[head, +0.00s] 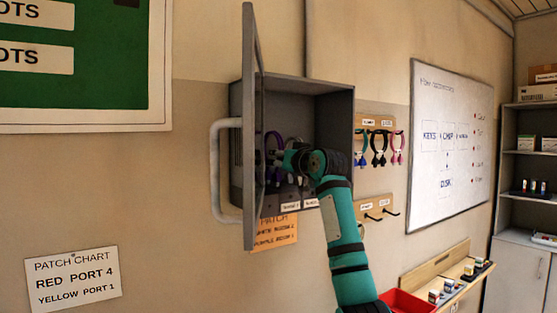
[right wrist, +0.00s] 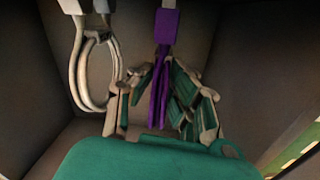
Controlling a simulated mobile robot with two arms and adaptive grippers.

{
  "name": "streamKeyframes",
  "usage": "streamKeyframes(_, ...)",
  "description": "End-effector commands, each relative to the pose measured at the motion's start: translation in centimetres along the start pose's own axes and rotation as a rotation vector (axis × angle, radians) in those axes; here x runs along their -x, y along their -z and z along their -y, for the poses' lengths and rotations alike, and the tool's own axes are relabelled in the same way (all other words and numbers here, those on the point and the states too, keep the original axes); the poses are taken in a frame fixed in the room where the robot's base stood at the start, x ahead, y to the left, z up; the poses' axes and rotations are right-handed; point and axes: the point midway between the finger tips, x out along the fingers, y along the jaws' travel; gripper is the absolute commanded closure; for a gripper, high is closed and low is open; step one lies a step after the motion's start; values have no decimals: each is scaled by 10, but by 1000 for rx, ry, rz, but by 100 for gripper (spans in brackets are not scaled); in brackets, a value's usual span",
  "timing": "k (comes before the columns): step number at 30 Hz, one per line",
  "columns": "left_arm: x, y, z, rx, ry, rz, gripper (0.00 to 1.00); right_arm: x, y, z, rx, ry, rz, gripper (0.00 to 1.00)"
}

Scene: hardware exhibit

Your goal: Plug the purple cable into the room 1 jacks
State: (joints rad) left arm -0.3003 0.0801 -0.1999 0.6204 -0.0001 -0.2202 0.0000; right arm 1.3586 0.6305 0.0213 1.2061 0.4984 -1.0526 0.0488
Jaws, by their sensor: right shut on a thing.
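The purple cable (right wrist: 160,92) hangs from a purple plug under a grey fitting in the right wrist view. It also shows inside the grey wall cabinet (head: 330,97) in the head view, as a purple loop (head: 269,143) partly hidden by the door edge and my gripper. My right gripper (head: 276,157) reaches into the cabinet from the right, its fingers shut on the purple cable below the plug. The room jacks appear to be the dark blocks (head: 289,193) low in the cabinet; small labels below them are hard to read. My left gripper is out of view.
A white cable loop (right wrist: 88,75) hangs close left of my right gripper. The cabinet door (head: 250,125) stands open toward me. An orange patch note (head: 274,234) is below. Pegboards with colored cables (head: 379,148) and a whiteboard (head: 449,146) are to the right.

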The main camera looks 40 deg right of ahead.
Motion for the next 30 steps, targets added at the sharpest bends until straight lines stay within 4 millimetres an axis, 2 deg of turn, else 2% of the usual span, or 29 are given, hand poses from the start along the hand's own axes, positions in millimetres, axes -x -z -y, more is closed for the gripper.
streamKeyframes(30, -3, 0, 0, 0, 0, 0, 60, 0, -7, -2, -1, 1, -1, 100)
